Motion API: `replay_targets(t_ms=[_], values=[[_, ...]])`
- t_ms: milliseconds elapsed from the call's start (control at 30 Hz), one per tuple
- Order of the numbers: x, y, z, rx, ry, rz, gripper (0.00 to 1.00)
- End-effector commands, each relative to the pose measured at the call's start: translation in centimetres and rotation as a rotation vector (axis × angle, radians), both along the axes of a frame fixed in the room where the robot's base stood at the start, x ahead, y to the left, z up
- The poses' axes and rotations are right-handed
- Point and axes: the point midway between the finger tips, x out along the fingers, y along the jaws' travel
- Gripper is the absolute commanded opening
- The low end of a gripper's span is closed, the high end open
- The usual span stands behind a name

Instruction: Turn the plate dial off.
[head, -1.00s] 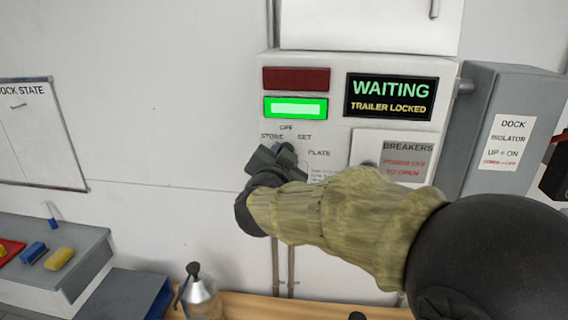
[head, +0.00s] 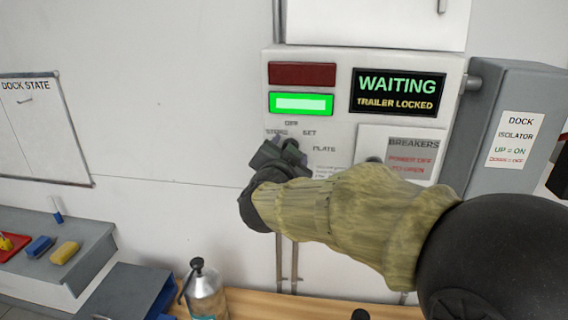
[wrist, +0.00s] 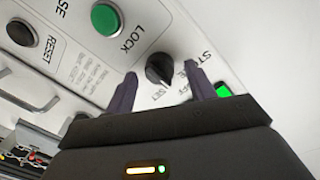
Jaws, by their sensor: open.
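The plate dial is a round black knob (wrist: 160,69) on the white control panel (head: 334,138), clearest in the wrist view. Lettering for STORE, OFF and SET is printed around it. A pale mark on the knob faces the SET and OFF side, but I cannot tell exactly which it points at. My gripper (wrist: 160,74) is open, with one fingertip on each side of the knob in the picture; I see no clear contact. In the head view my gripper (head: 281,151) is at the panel just below the labels and hides most of the dial.
Nearby are a green LOCK button (wrist: 106,18), a black RESET button (wrist: 20,32), a lit green lamp (head: 301,104) and the breakers cover (head: 400,145). The screen (head: 398,93) reads WAITING, TRAILER LOCKED. The grey isolator box (head: 490,110) stands right; a bottle (head: 205,298) stands below.

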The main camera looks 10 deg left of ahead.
Motion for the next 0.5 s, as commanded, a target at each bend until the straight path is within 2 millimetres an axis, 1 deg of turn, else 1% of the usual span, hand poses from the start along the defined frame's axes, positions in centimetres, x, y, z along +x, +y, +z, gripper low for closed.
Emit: replay_targets(t_ms=[167, 267, 500], values=[[-1.9, 0.0, 0.0, 0.002, -0.002, 0.002, 0.55], [-3.7, 0.0, 0.1, 0.002, -0.002, 0.003, 0.55], [-8.5, -0.1, 0.2, 0.001, -0.001, 0.004, 0.55]])
